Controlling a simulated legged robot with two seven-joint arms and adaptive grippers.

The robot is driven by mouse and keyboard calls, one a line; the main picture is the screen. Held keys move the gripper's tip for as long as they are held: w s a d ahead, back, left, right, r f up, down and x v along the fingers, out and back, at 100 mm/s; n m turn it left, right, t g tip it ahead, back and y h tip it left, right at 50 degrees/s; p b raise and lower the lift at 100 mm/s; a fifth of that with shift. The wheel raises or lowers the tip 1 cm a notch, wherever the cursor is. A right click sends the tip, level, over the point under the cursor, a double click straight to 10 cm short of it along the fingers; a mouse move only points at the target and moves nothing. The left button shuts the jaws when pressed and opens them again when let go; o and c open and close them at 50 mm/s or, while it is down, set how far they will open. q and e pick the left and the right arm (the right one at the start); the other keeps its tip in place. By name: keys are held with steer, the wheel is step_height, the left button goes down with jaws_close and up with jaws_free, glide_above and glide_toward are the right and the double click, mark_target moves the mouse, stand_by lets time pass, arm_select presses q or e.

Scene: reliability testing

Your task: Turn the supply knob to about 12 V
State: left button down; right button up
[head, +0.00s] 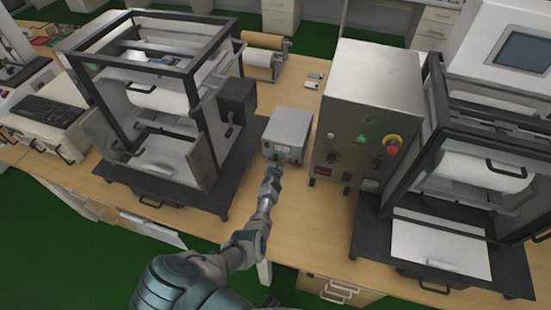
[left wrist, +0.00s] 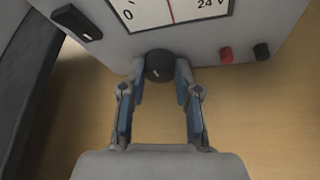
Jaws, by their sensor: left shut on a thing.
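The power supply is a small grey metal box (head: 291,126) on the wooden bench, with its front facing me. In the left wrist view its dark round knob (left wrist: 159,66) sits on the front panel below the meter (left wrist: 190,10). The meter scale shows 0 at left and 24 V at right. Its red needle stands near the middle, with its top cut off. My left gripper (left wrist: 159,76) is shut on the knob, one finger on each side. In the head view my left gripper (head: 275,165) reaches the supply's front and hides the knob. My right gripper is not in view.
A grey control box (head: 362,100) with a red emergency button (head: 392,147) stands close on the right. A black-framed machine (head: 160,100) stands left, another (head: 470,180) far right. In the wrist view, red (left wrist: 226,54) and black (left wrist: 262,51) terminals sit right of the knob.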

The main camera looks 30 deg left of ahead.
arm_select(q)
steer(key=shift+d+f, duration=0.1)
stand_by(0.3)
steer(key=c, duration=0.8)
jaws_free()
steer(key=shift+s+a+r, duration=0.4)
steer(key=shift+a, duration=0.1)
steer(key=shift+d+f+v, duration=0.1)
steer(key=shift+d+v, duration=0.1)
steer(key=shift+v, duration=0.95)
steer(key=shift+d+f+v, duration=0.1)
steer(key=shift+d+v, duration=0.05)
steer(key=shift+v, duration=1)
steer(key=shift+d+f+v, duration=0.1)
steer(key=shift+d+v, duration=0.1)
steer(key=shift+v, duration=0.95)
steer(key=shift+w+a, duration=0.1)
steer(key=shift+w, duration=0.1)
steer(key=shift+r, duration=0.1)
